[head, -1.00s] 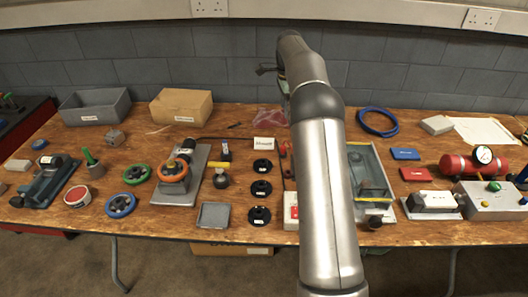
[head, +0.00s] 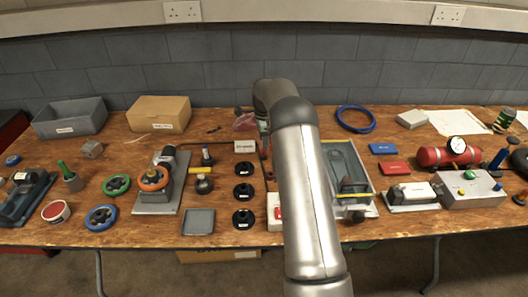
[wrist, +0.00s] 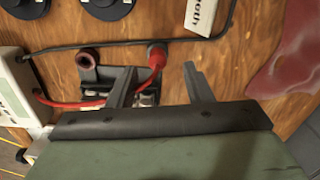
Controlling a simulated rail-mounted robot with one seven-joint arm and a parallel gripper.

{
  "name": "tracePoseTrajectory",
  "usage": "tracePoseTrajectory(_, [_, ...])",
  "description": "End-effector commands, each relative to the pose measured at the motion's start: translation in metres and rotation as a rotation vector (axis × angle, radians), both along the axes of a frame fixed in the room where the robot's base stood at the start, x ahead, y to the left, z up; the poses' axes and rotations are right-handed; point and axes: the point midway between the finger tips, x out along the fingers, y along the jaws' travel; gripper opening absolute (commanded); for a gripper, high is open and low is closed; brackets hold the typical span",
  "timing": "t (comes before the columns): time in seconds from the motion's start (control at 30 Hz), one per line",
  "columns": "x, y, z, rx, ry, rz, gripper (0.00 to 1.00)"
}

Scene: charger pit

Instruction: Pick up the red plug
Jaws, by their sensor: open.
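In the wrist view, the red plug (wrist: 157,59) sits at the end of a red cable, against a round grey part at the back of a small dark fixture (wrist: 102,76). My gripper (wrist: 160,84) is open. Its two grey fingers stand apart, with the plug beyond the fingertips and between them in the picture. Nothing is seen held. The left finger hides part of the cable and fixture. In the head view, my arm hides the gripper and most of this spot.
A red ring-shaped socket (wrist: 88,58) is left of the plug. A white box (wrist: 18,88) stands at the left, and a white label block (wrist: 206,14) behind. A black cable crosses behind the plug. A crumpled red bag (wrist: 285,55) lies at right.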

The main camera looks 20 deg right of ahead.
Motion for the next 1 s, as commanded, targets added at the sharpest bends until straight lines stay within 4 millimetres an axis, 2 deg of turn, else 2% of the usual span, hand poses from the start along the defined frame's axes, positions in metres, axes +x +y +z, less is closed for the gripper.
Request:
tracePoseTrajectory(0.2, [-0.003,0.001,-0.032,0.000,0.002,0.000,0.46])
tracePoseTrajectory(0.5, [-0.003,0.000,-0.038,0.000,0.000,0.000,0.46])
tracePoseTrajectory(0.53, [-0.003,0.000,-0.038,0.000,0.000,0.000,0.43])
tracePoseTrajectory(0.6, [-0.003,0.000,-0.038,0.000,0.000,0.000,0.24])
tracePoseTrajectory(0.7, [-0.002,0.000,-0.038,0.000,-0.001,0.000,0.00])
tracePoseTrajectory(1.0, [-0.002,0.000,-0.038,0.000,-0.001,0.000,0.00])
